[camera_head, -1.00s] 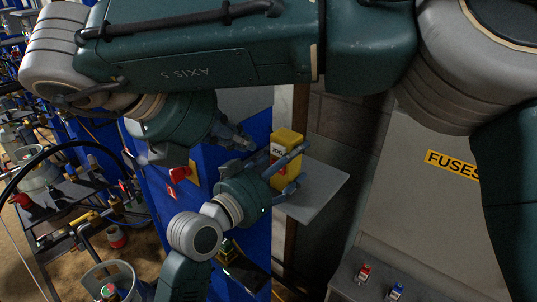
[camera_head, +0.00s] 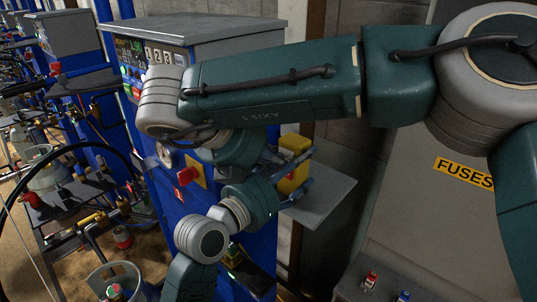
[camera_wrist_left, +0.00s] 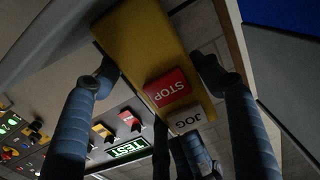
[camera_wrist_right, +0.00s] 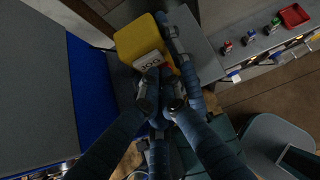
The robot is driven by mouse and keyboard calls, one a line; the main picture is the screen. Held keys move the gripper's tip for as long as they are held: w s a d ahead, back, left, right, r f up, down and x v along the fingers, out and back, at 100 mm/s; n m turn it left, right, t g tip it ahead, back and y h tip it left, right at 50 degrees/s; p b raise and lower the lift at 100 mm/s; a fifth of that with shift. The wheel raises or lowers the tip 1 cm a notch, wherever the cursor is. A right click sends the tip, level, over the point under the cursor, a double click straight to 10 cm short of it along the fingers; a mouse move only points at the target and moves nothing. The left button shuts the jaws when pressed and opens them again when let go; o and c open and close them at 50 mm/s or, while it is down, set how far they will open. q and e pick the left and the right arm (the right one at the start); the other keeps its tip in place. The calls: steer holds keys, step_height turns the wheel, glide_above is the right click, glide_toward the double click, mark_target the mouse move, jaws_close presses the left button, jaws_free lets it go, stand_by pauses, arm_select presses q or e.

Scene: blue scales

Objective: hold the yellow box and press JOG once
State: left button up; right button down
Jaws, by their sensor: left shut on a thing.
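The yellow box (camera_head: 291,146) is upright over a grey ledge in the head view. My left gripper (camera_head: 298,172) is shut on it, one finger on each side. In the left wrist view the box (camera_wrist_left: 143,42) carries a red STOP button (camera_wrist_left: 167,87) and a white JOG button (camera_wrist_left: 186,119). My right gripper (camera_wrist_right: 161,88) is shut and empty, its fingertips close in front of the JOG button (camera_wrist_right: 149,60). Its fingers (camera_wrist_left: 190,155) also show just beside JOG in the left wrist view. I cannot tell whether they touch it. In the head view it is mostly hidden behind my arm.
The grey ledge (camera_head: 322,203) juts out beside the blue cabinet (camera_head: 262,240). A red knob (camera_head: 185,176) is on the cabinet front, close to my right wrist. A lit TEST sign (camera_wrist_left: 128,146) shows in the left wrist view. A FUSES panel (camera_head: 463,172) stands at right.

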stand_by(0.3)
arm_select(q)
steer(key=shift+s, duration=0.1)
arm_select(e)
steer(key=shift+w+d, duration=0.65)
steer(key=shift+w, duration=0.15)
steer(key=v, duration=1)
steer(key=shift+s+a, duration=0.15)
steer(key=shift+s, duration=0.05)
arm_select(q)
steer(key=o, duration=1.5)
